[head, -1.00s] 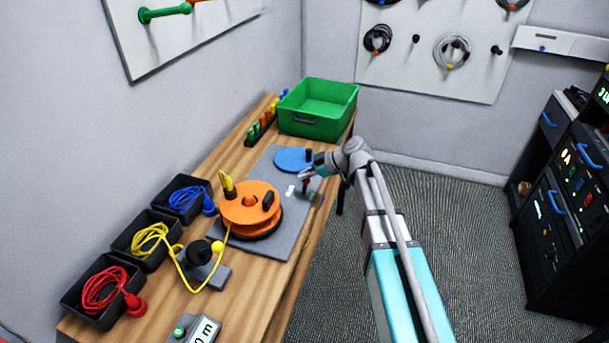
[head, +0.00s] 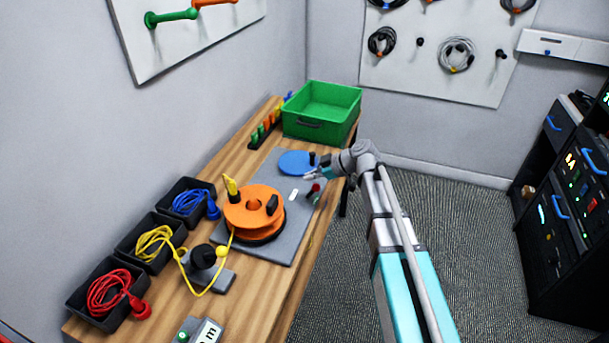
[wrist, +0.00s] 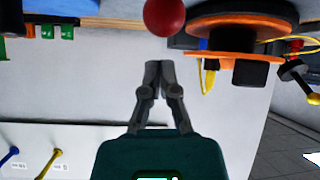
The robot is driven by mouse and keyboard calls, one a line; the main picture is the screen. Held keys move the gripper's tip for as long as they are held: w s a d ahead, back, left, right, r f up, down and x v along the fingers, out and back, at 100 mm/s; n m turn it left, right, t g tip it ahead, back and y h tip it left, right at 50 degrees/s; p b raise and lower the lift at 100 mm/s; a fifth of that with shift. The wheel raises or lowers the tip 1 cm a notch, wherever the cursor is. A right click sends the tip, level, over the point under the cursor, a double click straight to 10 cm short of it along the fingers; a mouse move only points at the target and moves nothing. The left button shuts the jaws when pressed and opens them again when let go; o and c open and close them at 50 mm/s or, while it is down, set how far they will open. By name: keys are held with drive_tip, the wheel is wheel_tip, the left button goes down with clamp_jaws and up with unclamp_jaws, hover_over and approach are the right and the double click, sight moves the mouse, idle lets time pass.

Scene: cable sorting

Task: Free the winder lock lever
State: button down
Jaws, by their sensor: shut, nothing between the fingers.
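The lever (head: 315,188) with a red knob stands at the right edge of the grey base plate (head: 287,240), near the blue disc (head: 297,163). In the wrist view its red ball knob (wrist: 165,15) shows at the top edge, beyond my fingertips; its stem is out of that view. My gripper (head: 308,175) is just above and beside the lever, apart from the knob. In the wrist view the gripper's fingers (wrist: 158,66) are shut with nothing between them. The orange reel (head: 252,212) sits on the same plate, with yellow cable running from it.
A guide block with a black knob (head: 203,256) stands left of the plate. Bins with blue (head: 187,203), yellow (head: 150,243) and red (head: 107,293) cables line the wall side. A green crate (head: 322,110) is at the far end. The floor right of the bench is clear.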

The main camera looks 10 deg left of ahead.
idle(0.4)
drive_tip(key=shift+a+r, duration=0.1)
drive_tip(key=shift+r, duration=0.1)
drive_tip(key=r+p+v, duration=0.1)
drive_tip(key=p+v, duration=0.5)
drive_tip(key=v, duration=0.3)
drive_tip(key=shift+s+a+p, duration=0.3)
drive_tip(key=shift+p, duration=0.05)
drive_tip(key=shift+r, duration=0.15)
idle(0.5)
drive_tip(key=s+d+f+m+h+p, duration=0.1)
drive_tip(key=s+d+m+h+p, duration=0.1)
drive_tip(key=s+d+m+h, duration=0.3)
drive_tip(key=s+d+f+m+h+p, duration=0.2)
drive_tip(key=s+d+m+h, duration=0.4)
drive_tip(key=s+d+m, duration=0.5)
drive_tip(key=d+m, duration=0.2)
drive_tip(key=d, duration=0.4)
drive_tip(key=shift+s+f+m+g, duration=0.2)
drive_tip(key=shift+s+m+g, duration=0.1)
drive_tip(key=shift+s+g, duration=0.1)
